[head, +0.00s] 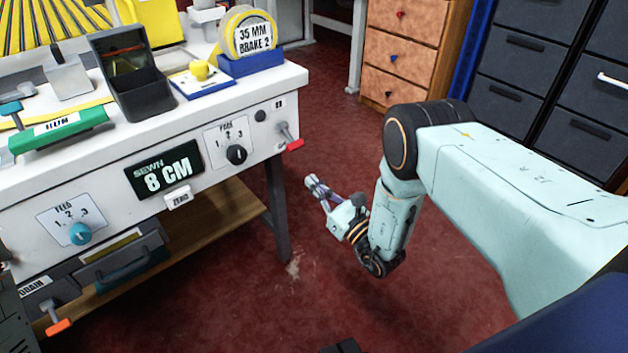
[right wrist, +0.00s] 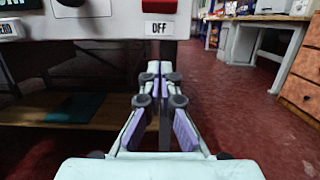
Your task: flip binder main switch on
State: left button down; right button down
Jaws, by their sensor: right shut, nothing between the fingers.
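The binder's white front panel (head: 105,205) runs along the left of the head view. A lever switch with a red tip (head: 294,144) sticks out at its right end, tip angled downward. In the right wrist view a red tip (right wrist: 160,5) is cut off by the top edge, above a white plate reading OFF (right wrist: 158,28). My right gripper (head: 313,185) is shut and empty, in front of the panel's right end and lower than the lever; its closed fingers (right wrist: 154,70) point toward the panel below the OFF plate, apart from it. My left gripper is not in view.
A wooden shelf (head: 205,222) lies under the bench. Red floor is clear around my right gripper. Drawers (head: 402,60) stand behind.

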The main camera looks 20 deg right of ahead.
aim_at(290, 137)
jog(key=w+a+r+b, duration=0.2)
jog(key=w+r+b, duration=0.1)
jog(key=w+r, duration=0.2)
jog(key=shift+w, duration=0.15)
dwell(0.3)
jog(key=shift+d, duration=0.1)
dwell(0.3)
